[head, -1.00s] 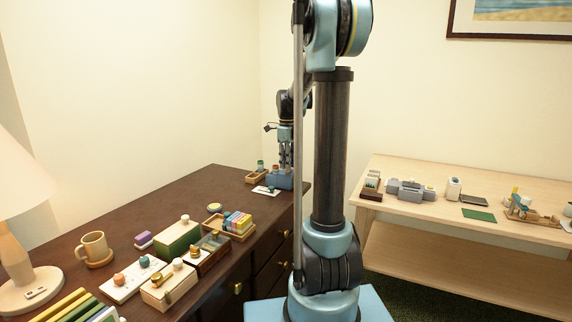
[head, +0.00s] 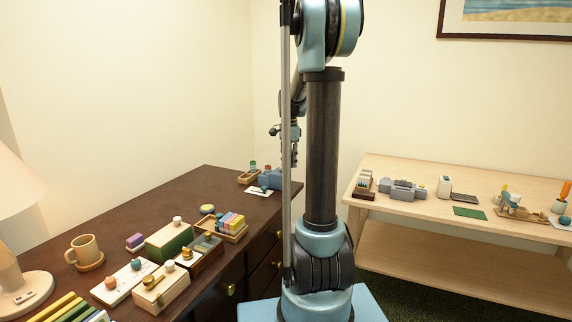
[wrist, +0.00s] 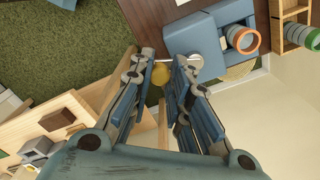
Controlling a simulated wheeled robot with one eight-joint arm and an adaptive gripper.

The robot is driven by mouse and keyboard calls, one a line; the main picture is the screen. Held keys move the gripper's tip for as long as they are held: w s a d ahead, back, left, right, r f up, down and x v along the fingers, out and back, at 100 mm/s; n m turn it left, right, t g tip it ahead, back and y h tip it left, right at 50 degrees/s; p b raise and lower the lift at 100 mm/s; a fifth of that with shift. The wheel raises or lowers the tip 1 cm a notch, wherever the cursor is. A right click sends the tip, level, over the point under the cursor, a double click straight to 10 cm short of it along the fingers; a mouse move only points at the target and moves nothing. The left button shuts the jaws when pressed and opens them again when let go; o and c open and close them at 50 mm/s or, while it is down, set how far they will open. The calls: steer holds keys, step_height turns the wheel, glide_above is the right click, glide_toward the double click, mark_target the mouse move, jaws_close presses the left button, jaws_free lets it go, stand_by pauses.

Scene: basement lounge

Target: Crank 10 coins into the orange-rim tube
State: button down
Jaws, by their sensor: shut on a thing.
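The blue dispenser box (wrist: 197,48) sits at the dark dresser's edge in the wrist view; it also shows at the dresser's far end in the head view (head: 271,178). The orange-rim tube (wrist: 243,40) is set against its right side. A pale round crank disc (wrist: 193,62) is on the box's near side. My gripper (wrist: 161,78) is shut on the yellowish crank knob (wrist: 160,74), partly hidden between its fingers. In the head view my gripper (head: 294,160) is partly behind my arm column, right of the box. Coins inside the tube cannot be made out.
A wooden rack (wrist: 285,25) with a green-rim tube (wrist: 312,38) stands beside the box. A white card (head: 259,191) lies in front of the box. Boxes and a mug (head: 84,250) crowd the near dresser. A pale bench (head: 440,194) with small items stands right.

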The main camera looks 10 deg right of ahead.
steer(key=w+n, duration=0.2)
steer(key=n, duration=0.3)
steer(key=w+d+n, duration=0.1)
steer(key=n, duration=0.5)
steer(key=w+n, duration=0.2)
steer(key=n, duration=0.4)
steer(key=shift+w+d, duration=0.25)
steer(key=shift+w, duration=0.1)
steer(key=shift+w+a+n, duration=0.2)
steer(key=shift+w+n, duration=0.05)
steer(key=shift+n, duration=0.7)
steer(key=shift+w+a+n, duration=0.2)
steer(key=shift+w+n, duration=0.05)
steer(key=shift+n, duration=0.65)
steer(key=shift+w+a+n, duration=0.2)
steer(key=shift+w+n, duration=0.05)
steer(key=shift+n, duration=0.7)
steer(key=c, duration=1.5)
jaws_free()
steer(key=shift+r, duration=0.1)
